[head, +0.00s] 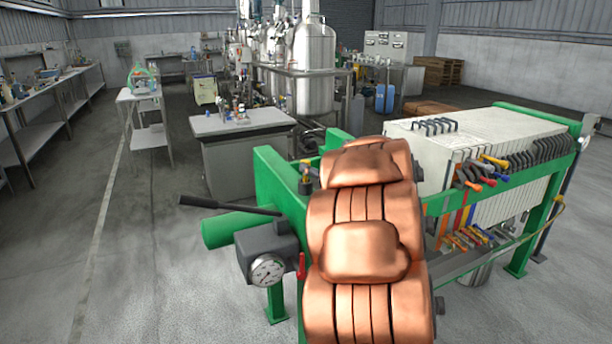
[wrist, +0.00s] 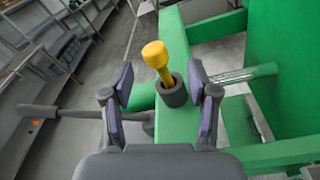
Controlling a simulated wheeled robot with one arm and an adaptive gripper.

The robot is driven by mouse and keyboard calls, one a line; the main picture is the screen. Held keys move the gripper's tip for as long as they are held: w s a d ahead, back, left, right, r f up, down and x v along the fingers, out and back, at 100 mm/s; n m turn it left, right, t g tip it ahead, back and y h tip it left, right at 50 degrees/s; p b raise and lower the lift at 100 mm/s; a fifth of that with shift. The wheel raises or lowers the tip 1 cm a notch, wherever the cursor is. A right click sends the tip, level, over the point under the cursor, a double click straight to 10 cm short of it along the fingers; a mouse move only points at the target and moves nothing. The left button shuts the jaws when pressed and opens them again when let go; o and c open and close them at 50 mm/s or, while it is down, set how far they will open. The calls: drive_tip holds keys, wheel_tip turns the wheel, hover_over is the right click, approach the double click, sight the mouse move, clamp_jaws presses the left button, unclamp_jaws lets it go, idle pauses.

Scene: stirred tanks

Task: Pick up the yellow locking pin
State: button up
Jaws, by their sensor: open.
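The yellow locking pin (wrist: 157,56) has a rounded knob head and a thinner shaft. It stands in a dark grey round socket (wrist: 174,95) on top of a green beam in the wrist view. My gripper (wrist: 161,76) is open, one finger pad to the left and one to the right of the pin, with gaps on both sides and nothing held. In the head view a small yellow piece (head: 306,164), which looks like the pin, shows on the green frame just left of my arm. My gripper cannot be made out there.
The green press frame (head: 275,172) carries a dark lever (head: 228,206) and a pressure gauge (head: 268,270) near the pin. White filter plates (head: 480,140) and coloured handles are at right. A workbench (head: 240,122) stands behind. Open floor lies at left.

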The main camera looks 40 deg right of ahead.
sight(305, 177)
drive_tip(key=n+y, duration=0.1)
drive_tip(key=s+f+n+t, duration=0.1)
drive_tip(key=n, duration=0.1)
drive_tip(key=shift+s+d+f+n+y, duration=0.1)
drive_tip(key=shift+s+d+n+y, duration=0.05)
drive_tip(key=shift+d+n+y, duration=0.2)
drive_tip(key=shift+s+a+f+n+t+y, duration=0.15)
drive_tip(key=shift+s+n+t+y, duration=0.1)
drive_tip(key=shift+n+y, duration=0.3)
drive_tip(key=shift+s+a+r+n+t+y, duration=0.1)
drive_tip(key=shift+n+t+y, duration=0.2)
drive_tip(key=shift+n, duration=0.3)
drive_tip(key=shift+w, duration=1.3)
drive_tip(key=w, duration=0.1)
drive_tip(key=w+p, duration=0.2)
drive_tip(key=shift+w+d+r, duration=0.2)
drive_tip(key=shift+d+r, duration=0.1)
drive_tip(key=shift+r, duration=0.1)
drive_tip(key=shift+w+d+f+p, duration=0.1)
drive_tip(key=shift+w+f+p, duration=0.15)
drive_tip(key=shift+w+p, duration=0.4)
drive_tip(key=shift+w, duration=0.15)
drive_tip(key=shift+c, duration=0.2)
clamp_jaws()
